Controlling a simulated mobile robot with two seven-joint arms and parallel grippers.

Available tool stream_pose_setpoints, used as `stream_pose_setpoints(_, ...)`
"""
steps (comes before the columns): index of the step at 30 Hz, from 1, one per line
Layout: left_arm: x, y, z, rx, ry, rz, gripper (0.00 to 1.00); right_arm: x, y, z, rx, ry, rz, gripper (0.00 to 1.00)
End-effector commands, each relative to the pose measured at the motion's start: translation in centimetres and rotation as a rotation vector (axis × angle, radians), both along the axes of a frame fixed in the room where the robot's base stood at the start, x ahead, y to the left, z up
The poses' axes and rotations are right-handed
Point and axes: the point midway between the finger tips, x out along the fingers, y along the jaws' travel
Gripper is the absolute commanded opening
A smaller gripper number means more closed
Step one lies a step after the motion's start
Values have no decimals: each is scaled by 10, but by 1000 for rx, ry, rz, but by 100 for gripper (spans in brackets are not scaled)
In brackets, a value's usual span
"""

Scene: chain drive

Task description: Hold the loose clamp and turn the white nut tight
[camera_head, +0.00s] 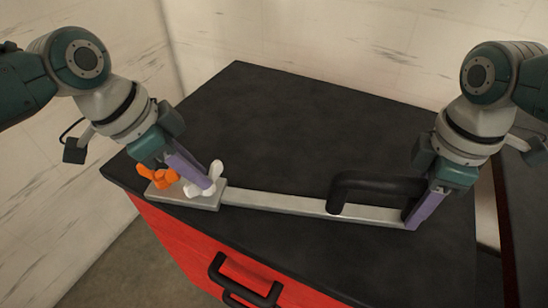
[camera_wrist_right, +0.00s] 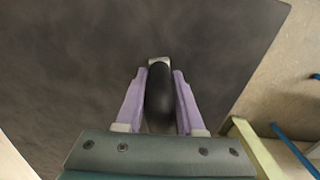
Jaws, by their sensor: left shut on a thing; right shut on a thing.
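The clamp is a long grey metal bar (camera_head: 290,204) lying on the dark table top, with a grey block (camera_head: 207,205) at its left end and a black handle (camera_head: 375,183) at its right end. The white nut (camera_head: 215,175), with wing-like lobes, sits on the block. My left gripper (camera_head: 207,188) is shut on the white nut, its purple fingers partly covering it. My right gripper (camera_head: 412,222) is shut on the black handle at the bar's right end. In the right wrist view the purple fingers lie on both sides of the handle (camera_wrist_right: 160,95).
An orange nut (camera_head: 158,177) sits on the block, left of the white nut and close to my left gripper. The dark table top (camera_head: 270,120) is clear behind the bar. A red drawer front (camera_head: 190,245) with black handles is below the table's front edge.

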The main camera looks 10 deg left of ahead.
Motion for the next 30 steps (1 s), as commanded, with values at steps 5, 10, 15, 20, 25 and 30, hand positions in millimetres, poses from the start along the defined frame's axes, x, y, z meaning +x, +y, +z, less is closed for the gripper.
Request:
stream_pose_setpoints(5, 2, 2, 0, 2, 4, -155, 0, 1, 0, 0, 2, -2, -2, 0)
stream_pose_setpoints(10, 3, 2, 0, 1, 3, -287, 0, 0, 0, 0, 1, -1, -2, 0)
stream_pose_setpoints(15, 4, 3, 0, 1, 2, -387, 0, 0, 0, 0, 0, -1, -2, 0)
stream_pose_setpoints(20, 5, 3, 0, 2, 1, -448, 0, 0, -1, 0, 0, -1, -2, 0)
stream_pose_setpoints(25, 5, 3, 0, 2, 1, -481, 0, 0, -1, 0, -1, -1, -2, 0)
stream_pose_setpoints(30, 5, 3, 0, 1, 0, -495, 0, 0, -1, 0, -2, -1, -3, 0)
